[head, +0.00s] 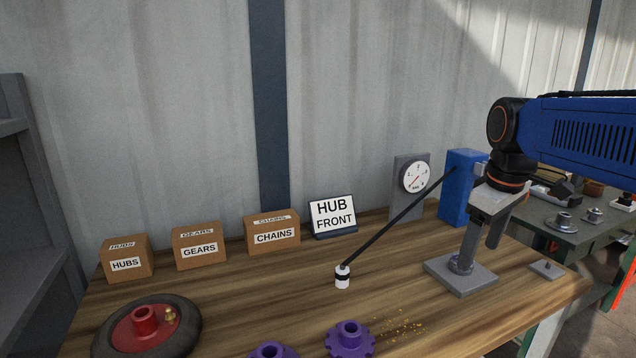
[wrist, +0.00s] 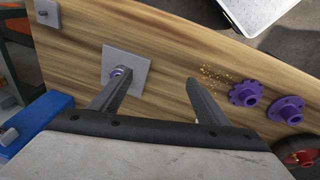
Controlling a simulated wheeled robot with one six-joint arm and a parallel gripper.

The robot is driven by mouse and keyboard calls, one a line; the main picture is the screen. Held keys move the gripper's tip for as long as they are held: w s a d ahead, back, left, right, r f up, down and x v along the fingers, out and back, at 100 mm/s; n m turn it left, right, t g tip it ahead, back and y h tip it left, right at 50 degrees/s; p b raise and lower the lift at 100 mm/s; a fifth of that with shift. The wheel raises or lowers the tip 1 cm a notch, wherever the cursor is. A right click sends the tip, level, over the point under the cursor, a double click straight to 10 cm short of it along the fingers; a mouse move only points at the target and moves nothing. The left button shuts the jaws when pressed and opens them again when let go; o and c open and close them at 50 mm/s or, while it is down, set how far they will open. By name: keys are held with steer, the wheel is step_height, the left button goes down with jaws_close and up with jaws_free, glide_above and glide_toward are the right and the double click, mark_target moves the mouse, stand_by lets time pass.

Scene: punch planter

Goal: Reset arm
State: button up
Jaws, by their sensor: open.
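My blue arm reaches in from the right in the head view. My gripper (head: 478,252) points down at the right part of the wooden workbench (head: 270,315), by a grey square plate with a peg (head: 462,276). No held object is visible.
A blue box (head: 459,188) and gauge (head: 408,180) stand close behind my gripper. Labelled boxes (head: 200,248) line the back. Mid-bench is mostly clear.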

steer(key=s+a+f+m+t, duration=0.2)
steer(key=s+f+m, duration=0.4)
steer(key=s+f, duration=0.8)
steer(key=shift+s+a+f+t, duration=0.3)
steer(key=shift+s+a, duration=0.5)
steer(key=shift+s, duration=0.25)
